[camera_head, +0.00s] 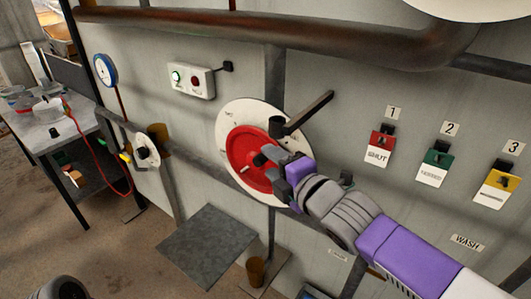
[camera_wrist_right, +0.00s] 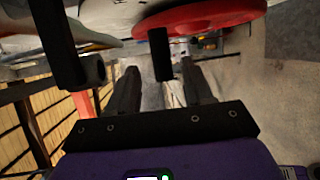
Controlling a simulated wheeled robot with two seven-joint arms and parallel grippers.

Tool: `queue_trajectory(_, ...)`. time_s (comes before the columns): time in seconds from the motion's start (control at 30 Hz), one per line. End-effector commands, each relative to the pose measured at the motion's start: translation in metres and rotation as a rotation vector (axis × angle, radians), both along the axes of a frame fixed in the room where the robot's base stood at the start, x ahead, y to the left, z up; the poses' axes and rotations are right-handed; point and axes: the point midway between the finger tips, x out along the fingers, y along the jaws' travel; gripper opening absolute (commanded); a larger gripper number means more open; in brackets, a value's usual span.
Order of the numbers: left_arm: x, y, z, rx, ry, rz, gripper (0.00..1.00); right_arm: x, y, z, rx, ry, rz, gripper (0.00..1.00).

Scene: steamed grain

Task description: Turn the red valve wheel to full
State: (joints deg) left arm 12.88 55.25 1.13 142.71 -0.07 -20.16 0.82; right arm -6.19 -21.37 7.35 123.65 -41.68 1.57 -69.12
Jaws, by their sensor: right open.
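The red valve wheel (camera_head: 240,148) is mounted on a round white plate (camera_head: 228,118) on the grey wall panel. A black lever (camera_head: 308,113) sticks out above it to the upper right. My right gripper (camera_head: 272,161) is in front of the wheel's right part and hides some of it. In the right wrist view the red wheel (camera_wrist_right: 210,14) is at the top, and a dark peg (camera_wrist_right: 160,52) appears between the two open fingers (camera_wrist_right: 163,85). I cannot tell whether they touch it.
A box with a green light (camera_head: 191,80) and a gauge (camera_head: 105,70) are at the left. A pipe (camera_head: 200,22) runs above. A cluttered table (camera_head: 45,135) stands far left.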

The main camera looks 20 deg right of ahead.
Motion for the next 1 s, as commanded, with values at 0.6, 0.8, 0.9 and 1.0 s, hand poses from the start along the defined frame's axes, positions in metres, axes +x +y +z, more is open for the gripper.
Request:
queue_trajectory(0.6,0.0,0.0,0.007,0.0,0.0,0.0,0.0,-0.028,-0.008,0.004,0.002,0.002,0.001,0.44)
queue_trajectory(0.8,0.0,0.0,0.009,0.0,0.0,0.0,0.0,-0.017,-0.012,-0.002,0.136,0.012,-0.015,0.14)
queue_trajectory(0.9,0.0,0.0,0.011,0.0,0.0,0.0,0.0,-0.005,-0.017,-0.011,0.317,0.032,-0.023,0.0)
queue_trajectory(1.0,0.0,0.0,0.013,0.0,0.0,0.0,0.0,0.005,-0.022,-0.02,0.532,0.06,-0.015,0.0)
